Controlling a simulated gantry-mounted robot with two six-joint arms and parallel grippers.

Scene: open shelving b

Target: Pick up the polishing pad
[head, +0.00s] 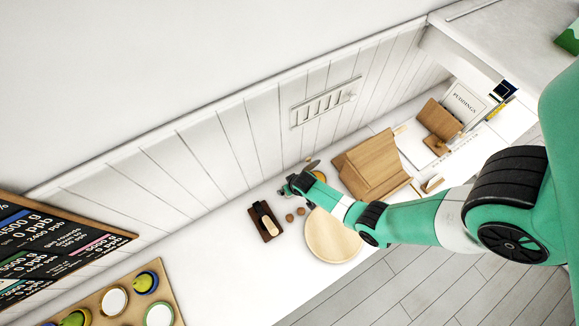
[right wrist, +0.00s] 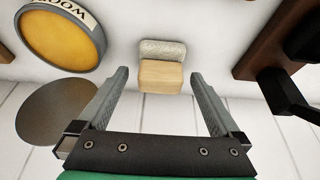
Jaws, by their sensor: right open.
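The polishing pad (right wrist: 162,76) is a small block with a tan wooden part and a grey, fuzzy layer along one side. It lies on the white surface in the right wrist view. My right gripper (right wrist: 159,74) is open, with one finger on each side of the pad in the picture and visible gaps to both. I cannot tell how far above the pad the fingertips are. In the head view my right gripper (head: 288,189) is over the counter near the panelled wall, and I cannot make out the pad there. My left gripper is not in view.
A yellow tin (right wrist: 62,35) and a grey disc (right wrist: 57,110) lie left of the gripper in the wrist view; a dark brown object (right wrist: 275,45) is at right.

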